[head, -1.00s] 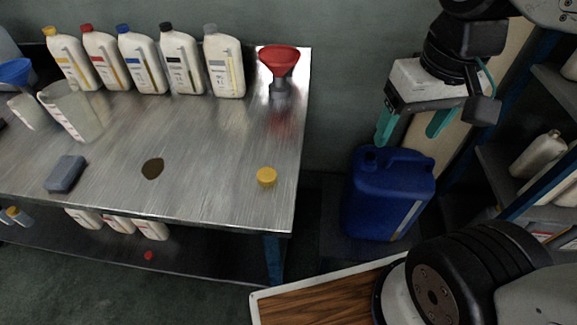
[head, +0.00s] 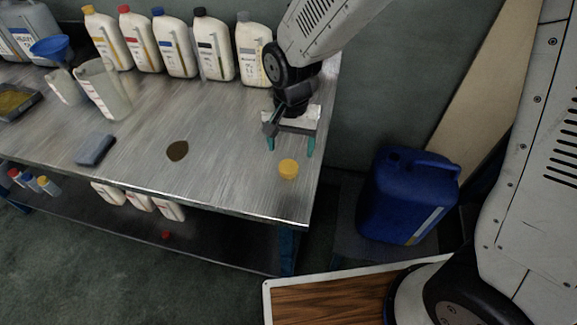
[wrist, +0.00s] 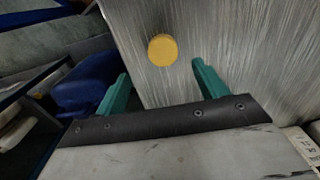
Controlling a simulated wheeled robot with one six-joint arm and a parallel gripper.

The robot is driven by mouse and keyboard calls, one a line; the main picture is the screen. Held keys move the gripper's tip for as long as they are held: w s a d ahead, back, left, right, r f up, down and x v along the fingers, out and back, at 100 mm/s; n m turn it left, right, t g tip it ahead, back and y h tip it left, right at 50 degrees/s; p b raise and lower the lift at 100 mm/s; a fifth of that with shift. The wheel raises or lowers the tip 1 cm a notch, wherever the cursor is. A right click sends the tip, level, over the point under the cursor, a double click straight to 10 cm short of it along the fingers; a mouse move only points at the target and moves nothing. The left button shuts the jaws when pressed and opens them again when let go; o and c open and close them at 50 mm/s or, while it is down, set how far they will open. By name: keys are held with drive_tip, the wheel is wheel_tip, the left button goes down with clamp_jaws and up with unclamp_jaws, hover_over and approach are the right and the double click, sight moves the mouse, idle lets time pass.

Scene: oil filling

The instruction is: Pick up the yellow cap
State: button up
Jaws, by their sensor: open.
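The yellow cap (head: 288,169) lies on the metal table (head: 225,150) near its right end. It also shows in the wrist view (wrist: 162,50), ahead of my fingertips and between their lines. My gripper (head: 290,147) is open and empty. In the head view its teal fingers point down and appear above the table, just behind the cap. In the wrist view my gripper (wrist: 158,80) has its two fingers spread wide, with the cap beyond them and not touched.
Several oil bottles (head: 160,45) stand along the back of the table. A dark oil spot (head: 177,150) and a grey sponge-like block (head: 95,149) lie to the left. A blue canister (head: 408,197) stands right of the table. The tabletop around the cap is clear.

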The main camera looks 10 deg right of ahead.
sight(288, 166)
drive_tip(key=f, duration=0.7)
drive_tip(key=shift+a, duration=0.3)
drive_tip(key=c, duration=1.1)
